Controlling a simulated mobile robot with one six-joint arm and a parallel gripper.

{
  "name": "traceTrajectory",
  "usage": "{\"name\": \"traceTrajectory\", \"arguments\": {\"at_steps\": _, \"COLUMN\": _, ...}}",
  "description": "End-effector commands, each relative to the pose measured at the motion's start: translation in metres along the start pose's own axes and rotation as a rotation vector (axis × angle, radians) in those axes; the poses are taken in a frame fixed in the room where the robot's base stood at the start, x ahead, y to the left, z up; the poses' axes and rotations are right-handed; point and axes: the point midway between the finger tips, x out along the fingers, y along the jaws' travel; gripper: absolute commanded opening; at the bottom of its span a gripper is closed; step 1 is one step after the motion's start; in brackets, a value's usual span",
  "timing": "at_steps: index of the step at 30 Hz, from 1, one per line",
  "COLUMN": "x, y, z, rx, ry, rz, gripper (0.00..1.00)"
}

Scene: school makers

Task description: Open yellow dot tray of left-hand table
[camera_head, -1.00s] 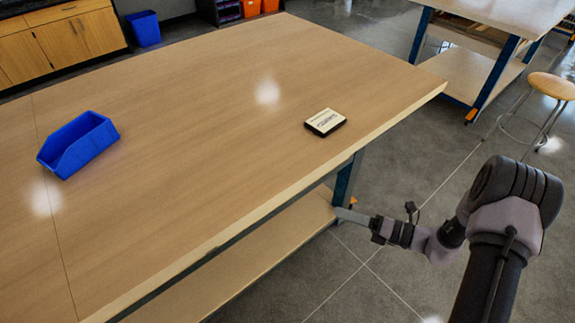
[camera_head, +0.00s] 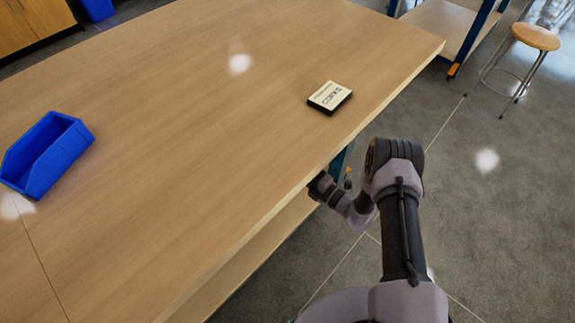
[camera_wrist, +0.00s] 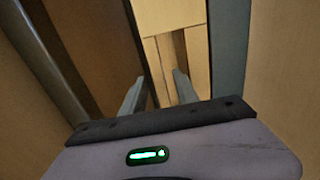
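The large wooden table (camera_head: 190,110) fills the left and middle of the head view. No yellow dot or tray can be made out in either view. My arm reaches under the table's right front edge, so my gripper is hidden there in the head view. In the wrist view my gripper (camera_wrist: 158,92) shows two grey fingers spread apart, with nothing visible between them. Wooden panels (camera_wrist: 185,58) lie beyond the fingertips, and brown boards with dark metal bars are close on both sides.
A blue bin (camera_head: 47,153) and a small black-and-white box (camera_head: 329,96) stand on the tabletop. A lower shelf (camera_head: 245,255) runs under the table. A stool (camera_head: 535,38) and another table (camera_head: 448,25) are at the back right. The floor on the right is clear.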

Motion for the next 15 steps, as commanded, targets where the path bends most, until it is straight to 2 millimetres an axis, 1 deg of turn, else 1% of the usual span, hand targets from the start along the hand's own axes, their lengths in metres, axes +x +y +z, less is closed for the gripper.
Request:
{"name": "traceTrajectory", "arguments": {"at_steps": 1, "x": 0.01, "y": -0.002, "z": -0.001, "rx": -0.001, "ry": 0.003, "rz": 0.002, "gripper": 0.36}}
{"name": "traceTrajectory", "arguments": {"at_steps": 3, "x": 0.021, "y": -0.002, "z": -0.001, "rx": -0.001, "ry": 0.003, "rz": 0.001, "gripper": 0.36}}
{"name": "traceTrajectory", "arguments": {"at_steps": 6, "x": 0.033, "y": -0.001, "z": 0.0, "rx": -0.001, "ry": 0.001, "rz": 0.001, "gripper": 0.36}}
{"name": "traceTrajectory", "arguments": {"at_steps": 10, "x": 0.04, "y": 0.0, "z": -0.001, "rx": 0.0, "ry": 0.001, "rz": 0.0, "gripper": 0.36}}
{"name": "traceTrajectory", "arguments": {"at_steps": 15, "x": 0.041, "y": 0.001, "z": 0.0, "rx": 0.001, "ry": 0.0, "rz": 0.0, "gripper": 0.36}}
